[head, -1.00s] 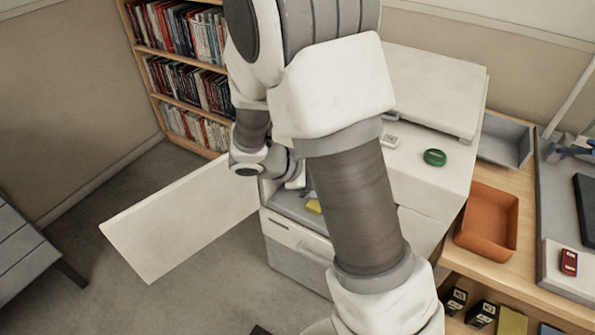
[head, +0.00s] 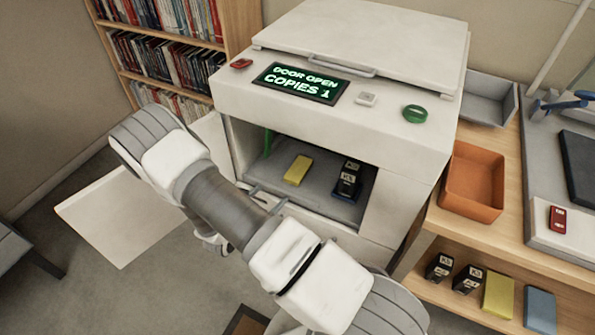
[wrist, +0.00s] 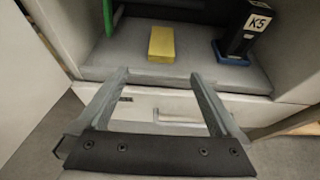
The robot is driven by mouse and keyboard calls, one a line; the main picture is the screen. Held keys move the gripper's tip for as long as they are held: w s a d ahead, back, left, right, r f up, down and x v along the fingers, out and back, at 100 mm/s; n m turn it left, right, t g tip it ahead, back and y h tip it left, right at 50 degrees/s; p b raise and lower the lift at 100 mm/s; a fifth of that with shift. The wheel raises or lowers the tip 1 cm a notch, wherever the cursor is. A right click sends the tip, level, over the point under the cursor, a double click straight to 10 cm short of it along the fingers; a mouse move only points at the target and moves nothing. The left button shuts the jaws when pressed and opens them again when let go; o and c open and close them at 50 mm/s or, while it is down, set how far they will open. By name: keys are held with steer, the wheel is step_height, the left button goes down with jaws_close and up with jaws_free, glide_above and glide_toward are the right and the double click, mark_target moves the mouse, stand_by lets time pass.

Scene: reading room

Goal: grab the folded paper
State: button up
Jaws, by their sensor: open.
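A small yellow block (head: 298,169) lies flat on the floor of the copier's open compartment. It also shows in the wrist view (wrist: 161,44), just beyond the fingertips. I cannot tell whether it is the folded paper; nothing else looks plainly like folded paper. My gripper (wrist: 158,76) is open and empty, at the compartment's front edge, with its fingers pointing in towards the block. In the head view my arm hides most of the gripper.
A black cartridge marked K5 (wrist: 246,31) stands right of the block, on a blue base. A green upright part (wrist: 108,14) stands at the left. The white door (head: 120,212) hangs open at left. The copier's display (head: 300,82) reads "DOOR OPEN COPIES 1".

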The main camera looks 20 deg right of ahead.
steer(key=b, duration=0.3)
glide_toward(296, 173)
steer(key=x, duration=0.3)
steer(key=shift+w+f, duration=0.2)
steer(key=shift+f, duration=0.05)
steer(key=shift+b+x, duration=0.7)
steer(key=shift+x, duration=2.25)
steer(key=shift+r, duration=0.25)
steer(key=c, duration=1.3)
steer(key=shift+r, duration=0.1)
